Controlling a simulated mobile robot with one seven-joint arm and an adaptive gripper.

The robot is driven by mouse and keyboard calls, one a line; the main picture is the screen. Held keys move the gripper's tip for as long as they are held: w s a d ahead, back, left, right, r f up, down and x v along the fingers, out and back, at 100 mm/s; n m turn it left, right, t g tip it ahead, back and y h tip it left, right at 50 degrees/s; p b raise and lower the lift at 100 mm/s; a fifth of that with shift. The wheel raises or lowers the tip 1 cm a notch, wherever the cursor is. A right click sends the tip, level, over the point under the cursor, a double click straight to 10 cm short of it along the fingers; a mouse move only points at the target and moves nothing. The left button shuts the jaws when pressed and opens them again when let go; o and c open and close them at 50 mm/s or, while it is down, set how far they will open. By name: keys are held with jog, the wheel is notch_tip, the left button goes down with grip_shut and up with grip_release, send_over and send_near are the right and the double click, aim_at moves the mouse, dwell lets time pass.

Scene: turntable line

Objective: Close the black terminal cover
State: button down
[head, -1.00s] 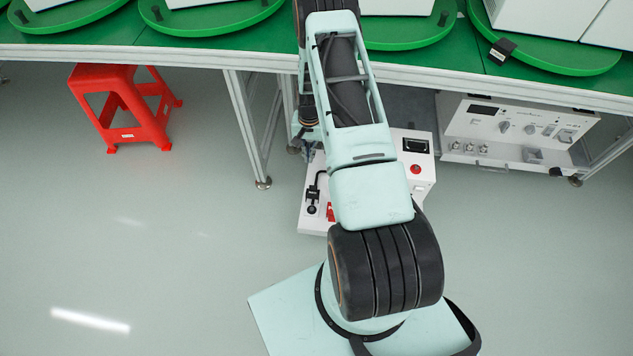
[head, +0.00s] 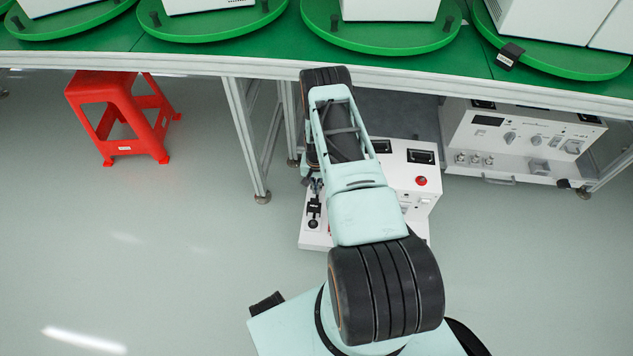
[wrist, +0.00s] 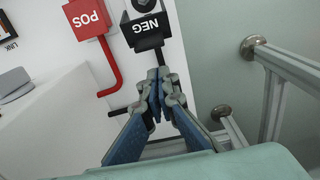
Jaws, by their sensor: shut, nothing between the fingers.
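The black terminal cover (wrist: 146,30), marked NEG, shows upside down at the top of the wrist view. A round black terminal (wrist: 144,4) is exposed just beyond it, so the cover looks open. A black bar runs from the cover down behind my gripper (wrist: 157,78). My gripper is shut and empty, its tips just below the cover; whether they touch the bar I cannot tell. In the head view the black cover (head: 314,206) is small, on the white floor unit (head: 405,182), close to my wrist. The fingertips are hard to make out there.
A red POS cover (wrist: 87,18) with a red bar lies beside the black one. A bench (head: 200,62) with green turntables overhangs the unit; its metal legs (head: 245,140) stand close by. A red stool (head: 122,115) is at left.

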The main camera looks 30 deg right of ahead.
jog(key=shift+s+a+r, duration=0.3)
jog(key=shift+s+a, duration=0.05)
jog(key=shift+s, duration=0.15)
jog(key=shift+s+a+r, duration=0.25)
jog(key=shift+s+a, duration=0.1)
jog(key=shift+s, duration=0.15)
jog(key=shift+a, duration=0.1)
